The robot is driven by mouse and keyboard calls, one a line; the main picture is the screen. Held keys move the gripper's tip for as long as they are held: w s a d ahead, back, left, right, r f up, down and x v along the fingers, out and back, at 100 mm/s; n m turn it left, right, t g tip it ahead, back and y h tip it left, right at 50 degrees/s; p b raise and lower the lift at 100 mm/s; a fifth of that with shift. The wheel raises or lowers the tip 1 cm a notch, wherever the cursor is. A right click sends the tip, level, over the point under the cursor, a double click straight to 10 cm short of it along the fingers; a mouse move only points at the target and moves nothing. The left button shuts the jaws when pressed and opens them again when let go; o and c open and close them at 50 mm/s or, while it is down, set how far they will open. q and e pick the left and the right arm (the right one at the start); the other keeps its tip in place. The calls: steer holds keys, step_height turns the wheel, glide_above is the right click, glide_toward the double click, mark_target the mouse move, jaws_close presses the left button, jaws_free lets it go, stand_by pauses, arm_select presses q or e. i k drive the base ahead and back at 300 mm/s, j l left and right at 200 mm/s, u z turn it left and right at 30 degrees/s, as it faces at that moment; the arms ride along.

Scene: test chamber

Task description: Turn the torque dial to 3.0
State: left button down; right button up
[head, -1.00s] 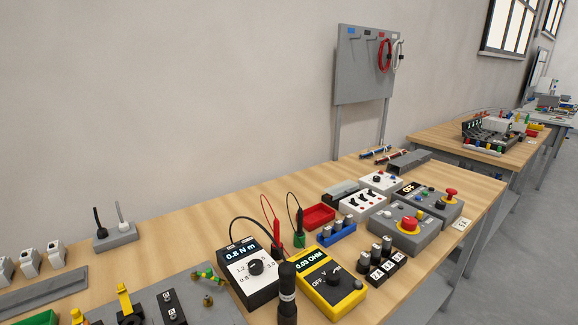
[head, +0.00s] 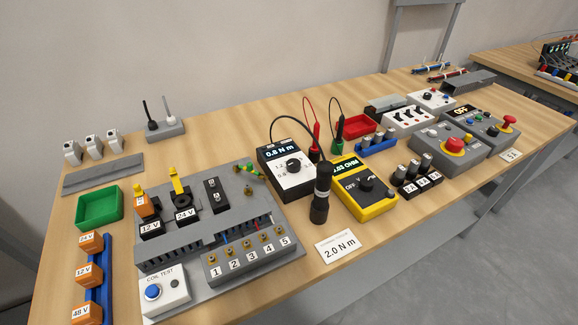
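The torque unit (head: 285,188) is a black box with a white face, in the middle of the bench in the head view. Its display (head: 281,153) reads 0.8 N m. A round black dial (head: 293,165) sits on the face with small numbers around it; I cannot read them all or tell the pointer's exact direction. A black cable loops from the unit to a black screwdriver-like tool (head: 320,195) standing upright in front of its right side. A card (head: 337,247) at the front edge reads 2.0 N m. Neither of my grippers is in view.
A grey terminal panel (head: 205,265) lies on the left. A green tray (head: 99,206) and control boxes (head: 451,145) stand farther out.

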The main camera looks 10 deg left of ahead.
mark_target(294, 165)
steer(key=l+u, duration=0.25)
steer(key=u, duration=0.15)
steer(key=l+u, duration=0.25)
steer(key=u, duration=0.2)
steer(key=k+l+u, duration=0.15)
steer(key=u, duration=0.25)
steer(key=k+l+u, duration=0.1)
steer(key=l+u, duration=0.15)
steer(key=u, duration=0.15)
